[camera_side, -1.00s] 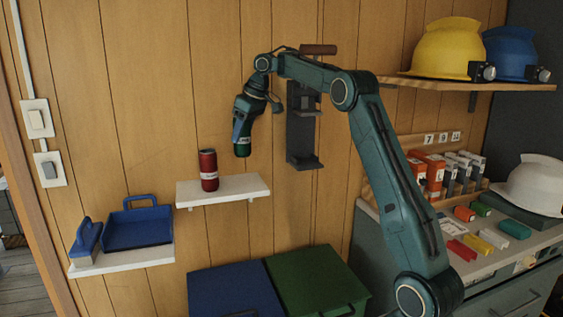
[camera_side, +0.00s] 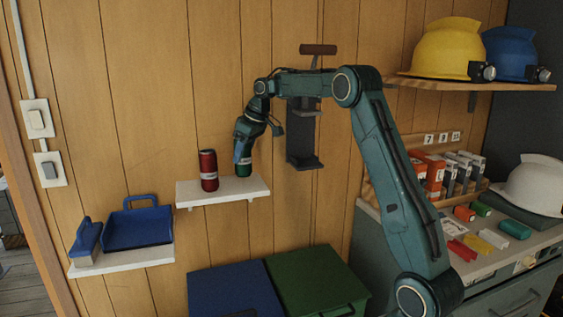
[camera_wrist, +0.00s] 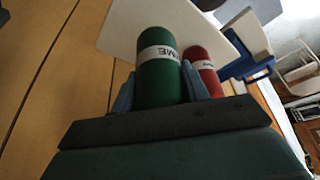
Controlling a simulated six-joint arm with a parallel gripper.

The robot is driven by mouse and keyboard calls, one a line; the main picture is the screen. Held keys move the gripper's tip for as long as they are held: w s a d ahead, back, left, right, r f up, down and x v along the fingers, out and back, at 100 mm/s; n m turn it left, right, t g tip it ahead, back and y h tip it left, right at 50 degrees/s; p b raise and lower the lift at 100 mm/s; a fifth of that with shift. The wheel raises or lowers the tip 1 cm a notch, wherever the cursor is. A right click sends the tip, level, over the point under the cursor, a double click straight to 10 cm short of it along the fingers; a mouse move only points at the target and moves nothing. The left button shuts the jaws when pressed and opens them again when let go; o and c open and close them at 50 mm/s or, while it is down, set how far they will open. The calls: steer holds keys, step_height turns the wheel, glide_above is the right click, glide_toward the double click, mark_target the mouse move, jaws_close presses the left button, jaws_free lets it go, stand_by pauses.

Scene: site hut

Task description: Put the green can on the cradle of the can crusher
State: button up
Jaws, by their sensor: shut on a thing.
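The green can (camera_side: 243,169) with a white label is upright in my gripper (camera_side: 243,155), low over the right part of the small white shelf (camera_side: 228,192). I cannot tell whether its base touches the shelf. In the wrist view my gripper (camera_wrist: 160,88) is shut on the green can (camera_wrist: 160,82), one finger on each side. The can crusher (camera_side: 302,138) is on the wall to the right, with a brown handle on top and its cradle (camera_side: 306,163) at the bottom, empty. My arm covers part of its upper portion.
A red can (camera_side: 208,172) stands on the shelf just left of the green can; it also shows in the wrist view (camera_wrist: 204,72). Blue (camera_side: 230,287) and green (camera_side: 318,280) bins are below. A blue dustpan (camera_side: 138,227) is at lower left. Wall between shelf and crusher is clear.

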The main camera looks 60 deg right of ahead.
mark_target(244, 161)
steer(key=shift+f, duration=1.5)
steer(key=shift+f, duration=0.15)
steer(key=o, duration=1)
steer(key=shift+c, duration=0.2)
steer(key=shift+s, duration=0.1)
steer(key=v, duration=1.3)
steer(key=shift+r, duration=0.3)
steer(key=shift+s, duration=0.1)
